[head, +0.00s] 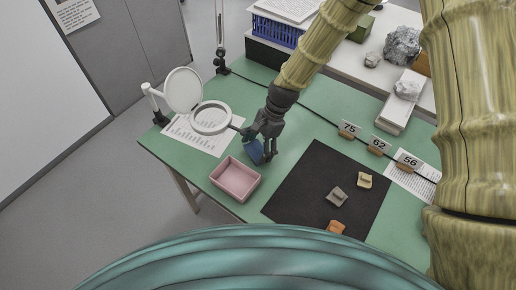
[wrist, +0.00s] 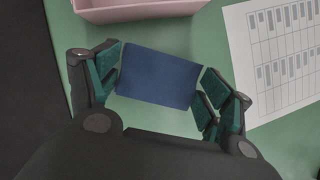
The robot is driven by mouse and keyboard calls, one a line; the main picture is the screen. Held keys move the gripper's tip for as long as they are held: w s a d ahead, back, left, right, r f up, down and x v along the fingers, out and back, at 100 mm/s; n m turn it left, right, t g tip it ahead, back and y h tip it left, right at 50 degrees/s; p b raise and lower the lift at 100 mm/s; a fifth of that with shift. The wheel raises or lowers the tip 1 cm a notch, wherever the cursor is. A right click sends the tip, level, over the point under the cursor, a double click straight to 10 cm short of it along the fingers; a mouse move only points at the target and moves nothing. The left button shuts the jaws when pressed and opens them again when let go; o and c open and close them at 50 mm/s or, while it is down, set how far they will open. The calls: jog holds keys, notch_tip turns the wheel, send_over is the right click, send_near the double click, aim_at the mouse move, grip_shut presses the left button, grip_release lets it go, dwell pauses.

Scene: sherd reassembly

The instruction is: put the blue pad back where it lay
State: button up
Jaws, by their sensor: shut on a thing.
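The blue pad (wrist: 158,76) is a flat dark-blue block between the two green-padded fingers of my gripper (wrist: 162,84) in the wrist view. My gripper is shut on it, one finger at each short side. In the head view my gripper (head: 266,150) is over the green table, right of the pink tray, and the blue pad (head: 254,151) shows at its left side. Whether the pad touches the table is hard to tell.
A pink tray (head: 220,187) sits at the table's front left. A ring magnifier (head: 211,118) and a printed sheet (head: 190,138) are left of my gripper. A black mat (head: 306,185) with several sherds lies to the right. Number cards (head: 349,129) stand behind it.

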jog(key=shift+s+f, duration=0.1)
jog(key=shift+f, duration=0.5)
jog(key=shift+f, duration=0.1)
jog(key=o, duration=0.9)
jog(key=b+v, duration=0.2)
jog(key=v, duration=1)
